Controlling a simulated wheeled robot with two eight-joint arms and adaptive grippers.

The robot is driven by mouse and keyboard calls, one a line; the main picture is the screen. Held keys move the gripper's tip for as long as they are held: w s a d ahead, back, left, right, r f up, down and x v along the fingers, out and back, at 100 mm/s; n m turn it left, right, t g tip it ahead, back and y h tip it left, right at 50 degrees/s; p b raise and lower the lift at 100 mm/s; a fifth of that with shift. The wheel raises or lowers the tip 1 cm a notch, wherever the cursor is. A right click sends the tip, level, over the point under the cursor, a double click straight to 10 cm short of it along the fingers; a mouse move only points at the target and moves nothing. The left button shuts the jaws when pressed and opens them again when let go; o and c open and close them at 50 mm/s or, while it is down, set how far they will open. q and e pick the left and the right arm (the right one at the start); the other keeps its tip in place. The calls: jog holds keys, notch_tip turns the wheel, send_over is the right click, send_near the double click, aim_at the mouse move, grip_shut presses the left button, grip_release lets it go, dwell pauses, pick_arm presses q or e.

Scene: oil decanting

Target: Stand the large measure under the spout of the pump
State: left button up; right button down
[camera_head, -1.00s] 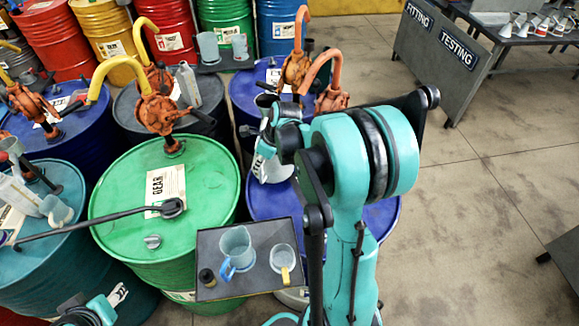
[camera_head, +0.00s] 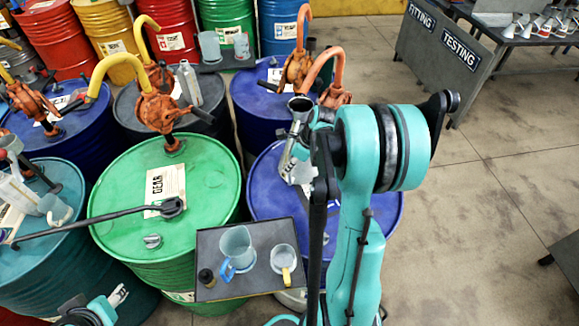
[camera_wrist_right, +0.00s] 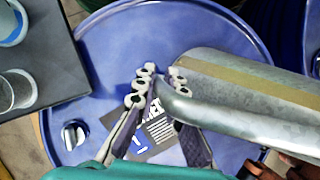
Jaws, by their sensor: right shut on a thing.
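A grey metal measure with a tan stripe (camera_wrist_right: 245,85), which I take to be the large measure, is in my right gripper (camera_wrist_right: 160,82). The fingers are shut at its near end, above a blue drum. In the head view the dark mouth of the measure (camera_head: 300,104) shows left of my right arm, which hides part of it and the gripper. An orange pump with a curved spout (camera_head: 325,66) stands behind the arm. Another orange pump (camera_head: 296,68) is beyond it. I cannot tell any contact between measure and pumps.
The blue drum (camera_head: 262,195) has a label and cap on top. A dark tray (camera_head: 215,290) in front carries a blue-handled jug (camera_head: 237,245) and a yellow-handled cup (camera_head: 284,258). A green drum (camera_head: 125,190) stands left.

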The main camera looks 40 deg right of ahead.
jog(key=c, duration=2)
grip_release()
jog(key=shift+f, duration=0.1)
jog(key=o, duration=0.4)
jog(key=shift+a, duration=0.1)
jog(key=shift+r, duration=0.2)
